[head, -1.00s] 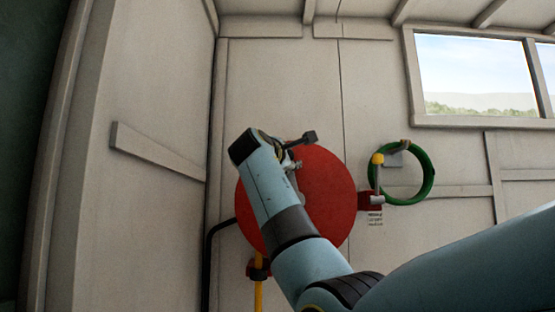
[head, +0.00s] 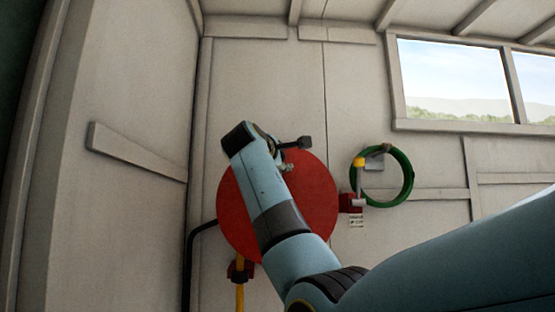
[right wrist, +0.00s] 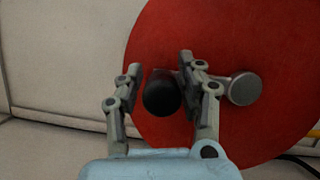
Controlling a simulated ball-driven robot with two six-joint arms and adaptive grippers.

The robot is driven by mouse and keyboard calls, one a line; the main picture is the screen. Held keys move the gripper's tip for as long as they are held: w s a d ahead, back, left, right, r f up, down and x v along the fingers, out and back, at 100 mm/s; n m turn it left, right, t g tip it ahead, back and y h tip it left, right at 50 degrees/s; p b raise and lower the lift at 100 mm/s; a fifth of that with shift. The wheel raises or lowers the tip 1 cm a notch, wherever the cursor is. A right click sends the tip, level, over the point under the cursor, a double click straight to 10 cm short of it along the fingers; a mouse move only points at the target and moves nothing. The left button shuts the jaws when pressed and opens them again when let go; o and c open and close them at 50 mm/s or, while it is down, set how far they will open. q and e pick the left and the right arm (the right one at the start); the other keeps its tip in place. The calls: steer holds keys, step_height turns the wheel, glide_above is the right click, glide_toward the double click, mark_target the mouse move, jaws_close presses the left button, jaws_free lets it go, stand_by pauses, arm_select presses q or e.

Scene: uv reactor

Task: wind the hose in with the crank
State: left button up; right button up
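The red reel disc (head: 318,190) is on the pale wall, partly hidden behind my right arm. In the right wrist view, the crank's black knob (right wrist: 160,94) sits between the two fingers of my right gripper (right wrist: 158,76). A narrow gap shows at the left finger; the right finger is close to the knob, and I cannot tell if it touches. The crank's grey hub (right wrist: 245,88) is to the right of the knob. In the head view my right gripper (head: 284,156) is mostly hidden by its own wrist. A yellow hose (head: 239,292) hangs below the reel. My left gripper is out of view.
A red guide (head: 240,269) holds the yellow hose. Right of the reel are a yellow-topped lever (head: 359,163) on a red bracket (head: 350,203) and a green coil (head: 408,180). A black pipe (head: 189,260) runs down at left. A window (head: 455,80) is upper right.

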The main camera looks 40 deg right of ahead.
steer(key=o, duration=0.3)
steer(key=shift+s+d, duration=0.2)
steer(key=shift+d, duration=0.15)
steer(key=shift+w+a+f, duration=0.1)
steer(key=shift+w+a, duration=0.05)
steer(key=shift+a, duration=0.2)
steer(key=shift+s+a, duration=0.2)
steer(key=shift+a, duration=0.15)
steer(key=v, duration=1)
steer(key=shift+s+a, duration=0.2)
steer(key=shift+s, duration=0.3)
